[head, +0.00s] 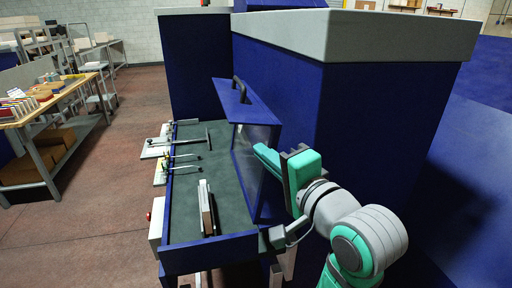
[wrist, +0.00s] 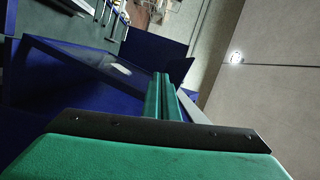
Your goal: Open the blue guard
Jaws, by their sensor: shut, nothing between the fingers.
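The blue guard (head: 246,110) has a blue frame, a clear window and a black handle (head: 240,90) on its upper panel. It stands steeply raised along the right side of the workstation, and the station's green bed (head: 222,165) is exposed to its left. My gripper (head: 264,153) is at the right part of the guard's window, with its fingers pointing up and left. I cannot tell whether it touches the guard. In the wrist view the green fingers (wrist: 162,98) are together with nothing between them, and the guard's framed window (wrist: 75,65) lies beyond, to the left.
Clamps (head: 180,155) and a grey-brown upright part (head: 206,208) sit on the bed. A large blue cabinet (head: 300,110) with a grey top stands close behind and right of the guard. A wooden workbench (head: 50,100) is far left, with open floor (head: 110,190) between.

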